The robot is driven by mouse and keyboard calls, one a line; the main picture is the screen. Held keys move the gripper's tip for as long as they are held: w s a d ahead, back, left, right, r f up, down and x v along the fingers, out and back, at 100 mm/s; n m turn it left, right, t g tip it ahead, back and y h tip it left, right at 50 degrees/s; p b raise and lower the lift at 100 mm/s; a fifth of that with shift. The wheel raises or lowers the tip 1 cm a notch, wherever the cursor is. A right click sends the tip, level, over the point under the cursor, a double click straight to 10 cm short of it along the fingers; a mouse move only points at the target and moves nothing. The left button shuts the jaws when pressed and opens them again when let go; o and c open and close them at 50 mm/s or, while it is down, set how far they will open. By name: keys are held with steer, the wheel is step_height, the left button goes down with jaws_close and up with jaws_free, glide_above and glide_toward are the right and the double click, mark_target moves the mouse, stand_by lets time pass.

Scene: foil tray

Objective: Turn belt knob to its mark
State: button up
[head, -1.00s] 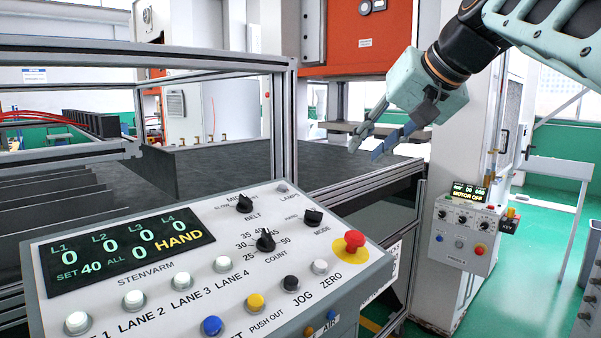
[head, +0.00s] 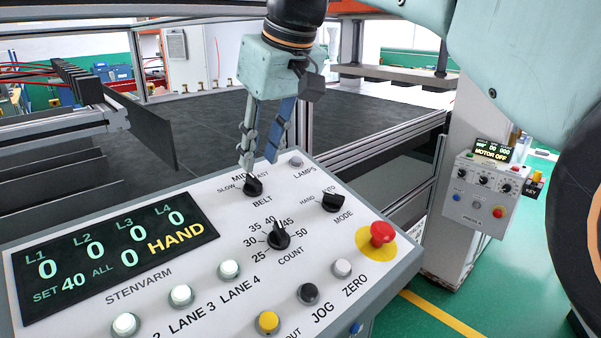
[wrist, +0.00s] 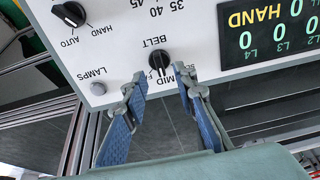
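The belt knob (head: 253,187) is a small black rotary knob above the word BELT on the white control panel, with SLOW, MID and FAST around its far side. It also shows in the wrist view (wrist: 159,62), upside down, with its labels partly covered by the fingers. I cannot tell surely which label its pointer line faces. My gripper (head: 258,162) points down just behind and above the knob. Its blue-grey fingers are apart with nothing between them; in the wrist view the gripper (wrist: 162,90) straddles the line towards the knob.
Near the belt knob are the count knob (head: 278,237), the mode knob (head: 333,201), the lamps button (head: 296,161) and a red emergency stop (head: 382,233). The panel's display (head: 115,250) reads HAND. A metal frame stands behind the panel.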

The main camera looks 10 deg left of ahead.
mark_target(255, 179)
steer(key=x, duration=0.5)
steer(key=shift+w+a+f, duration=0.15)
steer(key=shift+w+f, duration=0.05)
steer(key=shift+f, duration=0.1)
jaws_close()
